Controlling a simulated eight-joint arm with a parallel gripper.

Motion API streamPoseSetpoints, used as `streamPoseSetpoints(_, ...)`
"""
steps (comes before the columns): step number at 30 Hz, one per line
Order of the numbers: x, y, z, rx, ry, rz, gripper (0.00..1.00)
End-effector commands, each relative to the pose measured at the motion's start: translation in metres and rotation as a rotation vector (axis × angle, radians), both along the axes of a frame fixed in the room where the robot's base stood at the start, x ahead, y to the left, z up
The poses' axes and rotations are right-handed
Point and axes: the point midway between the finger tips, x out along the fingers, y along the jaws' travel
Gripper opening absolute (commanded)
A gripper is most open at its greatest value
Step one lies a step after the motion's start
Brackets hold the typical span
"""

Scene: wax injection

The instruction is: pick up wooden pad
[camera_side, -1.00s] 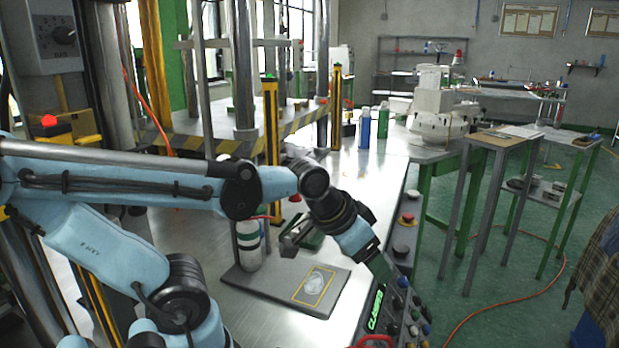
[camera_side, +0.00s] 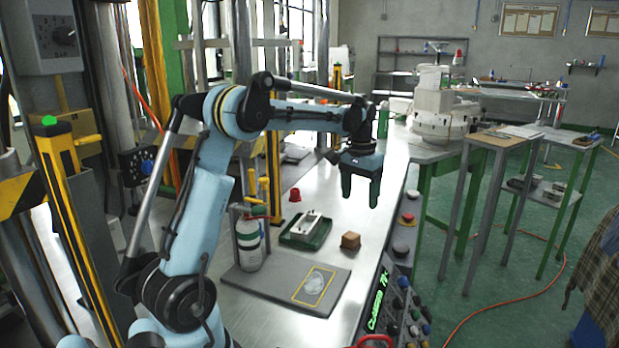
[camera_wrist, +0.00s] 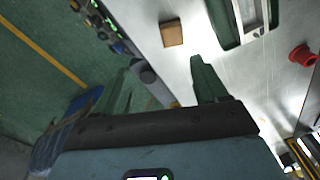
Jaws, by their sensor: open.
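The wooden pad is a small brown block (camera_side: 350,241) on the metal table, right of the green tray. It also shows in the wrist view (camera_wrist: 172,33), near the top, ahead of the fingers. My gripper (camera_side: 360,203) points down with its two fingers apart, in the air above and a little to the right of the pad, not touching it. In the wrist view my gripper (camera_wrist: 162,80) shows its two dark green fingers spread, with nothing between them.
A green tray (camera_side: 292,241) with a metal piece in it and a red cup (camera_side: 295,194) lie left of the pad. A grey board (camera_side: 333,297) and a spray bottle (camera_side: 249,245) stand nearer. A control panel (camera_side: 393,307) with buttons lines the table's right edge.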

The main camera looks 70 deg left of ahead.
Motion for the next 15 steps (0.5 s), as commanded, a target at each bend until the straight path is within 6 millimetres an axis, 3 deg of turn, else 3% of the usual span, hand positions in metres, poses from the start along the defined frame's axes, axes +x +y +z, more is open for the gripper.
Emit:
streamPoseSetpoints(1,0.001,0.011,-0.006,-0.009,0.016,0.016,0.72)
streamPoseSetpoints(6,0.001,0.027,-0.016,-0.026,0.045,0.039,0.72)
streamPoseSetpoints(11,0.001,0.029,-0.031,-0.030,0.050,0.042,0.72)
streamPoseSetpoints(15,0.001,0.029,-0.054,-0.029,0.049,0.041,0.72)
